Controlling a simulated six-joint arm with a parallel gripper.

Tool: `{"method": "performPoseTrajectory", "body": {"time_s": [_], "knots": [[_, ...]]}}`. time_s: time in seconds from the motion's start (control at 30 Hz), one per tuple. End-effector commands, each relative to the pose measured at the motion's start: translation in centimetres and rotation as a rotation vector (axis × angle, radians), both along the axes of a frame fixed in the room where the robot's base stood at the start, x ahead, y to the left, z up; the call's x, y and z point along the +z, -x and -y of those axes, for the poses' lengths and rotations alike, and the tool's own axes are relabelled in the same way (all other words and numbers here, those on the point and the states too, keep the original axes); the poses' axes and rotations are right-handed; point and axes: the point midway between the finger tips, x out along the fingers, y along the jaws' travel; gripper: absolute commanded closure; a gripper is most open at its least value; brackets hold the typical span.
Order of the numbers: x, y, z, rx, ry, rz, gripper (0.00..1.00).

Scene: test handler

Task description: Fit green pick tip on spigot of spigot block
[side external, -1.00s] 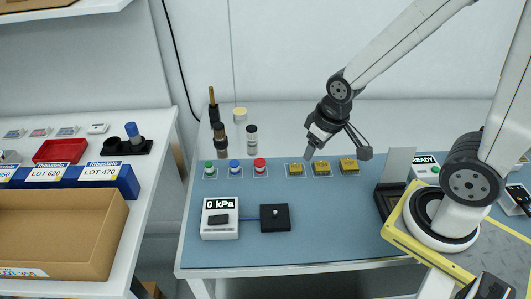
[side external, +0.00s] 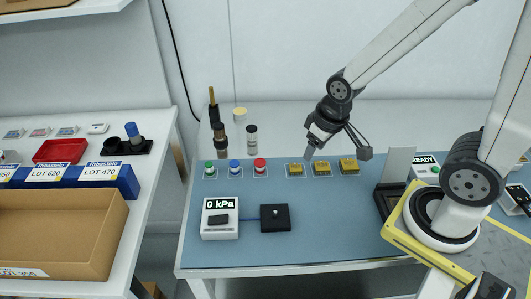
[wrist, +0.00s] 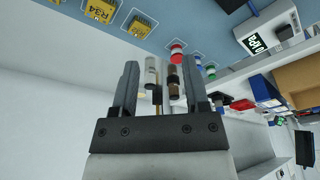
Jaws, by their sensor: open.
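The green pick tip (side external: 209,168) stands on the blue mat at the left end of a row, with a blue tip (side external: 234,166) and a red tip (side external: 260,165) to its right. The spigot block (side external: 275,217) is a black square block with a small light spigot on top, in front of the row. My gripper (side external: 338,155) is open and empty, above the back of the mat near the yellow parts, right of the tips. In the wrist view my gripper (wrist: 160,85) shows its two fingers apart, and the green tip (wrist: 211,77) is small beyond them.
A pressure gauge (side external: 220,218) reading 0 kPa stands left of the spigot block. Several yellow parts (side external: 321,168) sit right of the tips. Tall brown and black cylinders (side external: 218,135) stand behind the tips.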

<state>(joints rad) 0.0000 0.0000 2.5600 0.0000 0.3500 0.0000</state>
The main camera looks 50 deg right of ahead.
Motion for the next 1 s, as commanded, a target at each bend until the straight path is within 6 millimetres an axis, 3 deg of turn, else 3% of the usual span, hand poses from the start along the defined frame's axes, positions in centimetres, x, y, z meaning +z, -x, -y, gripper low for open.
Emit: {"method": "performPoseTrajectory", "body": {"time_s": [0.1,0.17,0.2,0.63,0.77,1.0], "knots": [[0.0,0.0,0.0,0.000,0.000,0.000,0.41],[0.0,0.0,0.0,0.000,0.000,0.000,0.25],[0.0,0.0,0.0,0.000,0.000,0.000,0.24],[0.1,-0.8,-0.2,-0.023,-0.006,-0.005,0.24],[0.1,-2.4,-0.6,-0.079,-0.022,-0.017,0.24],[0.0,-7.6,-2.1,-0.271,-0.066,-0.057,0.24]]}}
